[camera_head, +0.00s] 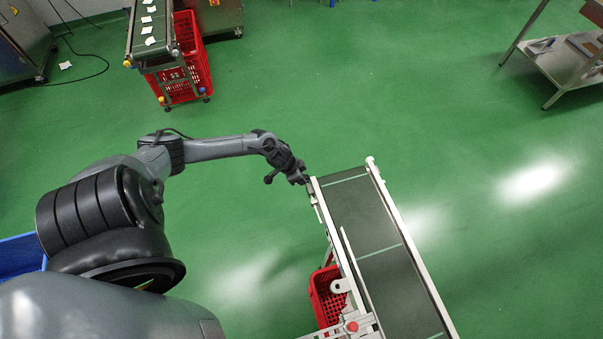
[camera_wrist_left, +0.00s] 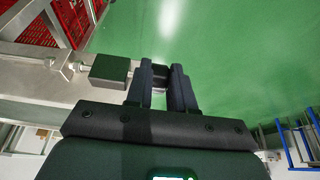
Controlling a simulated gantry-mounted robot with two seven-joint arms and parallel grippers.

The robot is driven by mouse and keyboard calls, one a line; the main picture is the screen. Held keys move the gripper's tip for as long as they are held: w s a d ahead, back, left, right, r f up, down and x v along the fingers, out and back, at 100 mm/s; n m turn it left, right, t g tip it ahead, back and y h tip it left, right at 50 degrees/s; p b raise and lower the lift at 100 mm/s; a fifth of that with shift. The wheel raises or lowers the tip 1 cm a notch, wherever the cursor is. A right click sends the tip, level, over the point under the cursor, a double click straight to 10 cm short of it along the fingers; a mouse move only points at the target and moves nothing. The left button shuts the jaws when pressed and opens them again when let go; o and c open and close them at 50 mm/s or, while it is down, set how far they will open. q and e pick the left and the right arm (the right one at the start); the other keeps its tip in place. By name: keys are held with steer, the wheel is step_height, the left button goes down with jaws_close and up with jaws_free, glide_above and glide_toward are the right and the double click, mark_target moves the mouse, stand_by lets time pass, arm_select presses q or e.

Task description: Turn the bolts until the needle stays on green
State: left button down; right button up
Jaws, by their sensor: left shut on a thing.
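The conveyor (camera_head: 370,222) stands right of centre in the head view, with a dark green belt and pale side rails. My left gripper (camera_head: 304,180) is at its far left corner. In the left wrist view, the fingers of my left gripper (camera_wrist_left: 160,84) are shut on a small dark piece (camera_wrist_left: 160,74); I cannot tell whether it is a bolt head. Left of the fingers, a small metal bolt (camera_wrist_left: 76,66) sits beside a dark block (camera_wrist_left: 108,70) on the conveyor's metal frame (camera_wrist_left: 30,78). No needle or green gauge shows. My right gripper is not in view.
A red crate (camera_head: 325,296) is under the near part of the conveyor. Another conveyor (camera_head: 150,42) with white packets and a red basket (camera_head: 196,62) stands at the back left. A metal table (camera_head: 565,62) is at the back right. The green floor between is clear.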

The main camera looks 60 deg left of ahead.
arm_select(q)
steer(key=f+t+h+b, duration=0.1)
steer(key=t+b, duration=0.2)
steer(key=t, duration=0.1)
steer(key=f+t+b, duration=0.1)
steer(key=t+b, duration=0.2)
steer(key=t, duration=0.2)
steer(key=f+t+h+b, duration=0.1)
steer(key=t+b, duration=0.3)
steer(key=shift+s+h, duration=0.25)
steer(key=shift+h, duration=0.05)
stand_by(0.4)
steer(key=c, duration=1)
jaws_free()
